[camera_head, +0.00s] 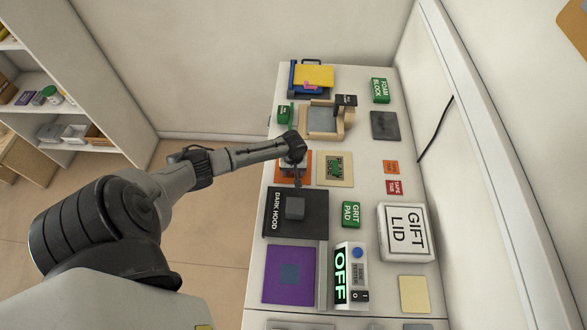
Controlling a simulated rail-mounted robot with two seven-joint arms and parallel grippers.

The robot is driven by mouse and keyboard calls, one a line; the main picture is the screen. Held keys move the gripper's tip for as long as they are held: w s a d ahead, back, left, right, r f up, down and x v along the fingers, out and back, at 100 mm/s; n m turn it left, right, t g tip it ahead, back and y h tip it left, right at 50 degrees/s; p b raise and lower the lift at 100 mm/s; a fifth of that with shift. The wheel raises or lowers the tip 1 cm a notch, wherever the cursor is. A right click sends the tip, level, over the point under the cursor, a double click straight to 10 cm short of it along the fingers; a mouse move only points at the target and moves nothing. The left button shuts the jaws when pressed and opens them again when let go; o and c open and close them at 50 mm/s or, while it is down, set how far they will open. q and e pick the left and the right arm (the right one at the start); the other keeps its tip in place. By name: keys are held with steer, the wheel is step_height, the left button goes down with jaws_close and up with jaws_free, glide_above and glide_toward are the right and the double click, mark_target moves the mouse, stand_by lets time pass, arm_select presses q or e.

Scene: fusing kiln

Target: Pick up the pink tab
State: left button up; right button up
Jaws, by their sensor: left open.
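A small pink piece (309,86), which looks like the pink tab, lies at the front edge of a yellow block (316,74) in a blue holder at the far end of the bench. My left gripper (297,182) points down over an orange square (281,172) on the bench's left side. It is well short of the pink piece, toward the camera, and apart from it. It is open; its fingers are small and partly merge with what lies below. My right gripper is not in view.
A beige holder (346,126) and a green block (285,114) stand between my left gripper and the pink piece. The dark hood (312,225) lies nearer. The gift lid (423,248), grit pad (351,214) and foam block (380,90) sit to the right, before the wall.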

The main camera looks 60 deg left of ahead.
arm_select(q)
steer(key=shift+c, duration=0.2)
steer(key=c, duration=1)
steer(key=shift+r, duration=0.1)
